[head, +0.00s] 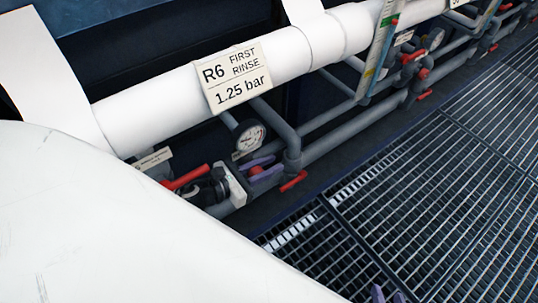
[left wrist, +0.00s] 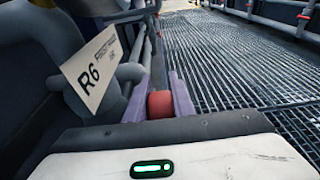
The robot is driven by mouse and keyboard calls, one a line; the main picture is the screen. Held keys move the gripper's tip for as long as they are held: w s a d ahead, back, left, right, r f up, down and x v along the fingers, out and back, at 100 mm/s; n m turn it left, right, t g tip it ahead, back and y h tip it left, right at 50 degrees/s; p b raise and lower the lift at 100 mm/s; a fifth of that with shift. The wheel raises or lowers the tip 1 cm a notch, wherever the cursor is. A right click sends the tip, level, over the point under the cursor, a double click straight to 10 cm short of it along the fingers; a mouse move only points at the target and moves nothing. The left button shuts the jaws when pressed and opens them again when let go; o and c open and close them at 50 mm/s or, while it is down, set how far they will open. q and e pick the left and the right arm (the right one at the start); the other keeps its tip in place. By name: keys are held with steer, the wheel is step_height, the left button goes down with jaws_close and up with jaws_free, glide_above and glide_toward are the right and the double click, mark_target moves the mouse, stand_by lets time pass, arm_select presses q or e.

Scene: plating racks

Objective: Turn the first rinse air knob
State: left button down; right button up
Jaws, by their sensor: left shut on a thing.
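The red first rinse air knob (head: 257,171) sits on the grey pipework below the white pipe, near the sign reading "R6 FIRST RINSE 1.25 bar" (head: 237,78). My left gripper (head: 264,170) is shut on it, with a purple finger on each side. In the left wrist view the red knob (left wrist: 160,105) lies between the two purple fingers (left wrist: 158,104). The knob's turn angle cannot be told. My right gripper (head: 388,294) shows only its purple fingertips at the bottom edge, apart, with nothing visible between them.
A round pressure gauge (head: 250,137) stands just above the knob. A red lever (head: 293,181) is to its right, and another red handle (head: 187,178) to its left. Grey pipes with more red valves run back right. Dark floor grating (head: 430,190) fills the right side.

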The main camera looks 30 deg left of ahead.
stand_by(0.3)
arm_select(q)
steer(key=c, duration=1.8)
jaws_free()
steer(key=shift+s, duration=0.1)
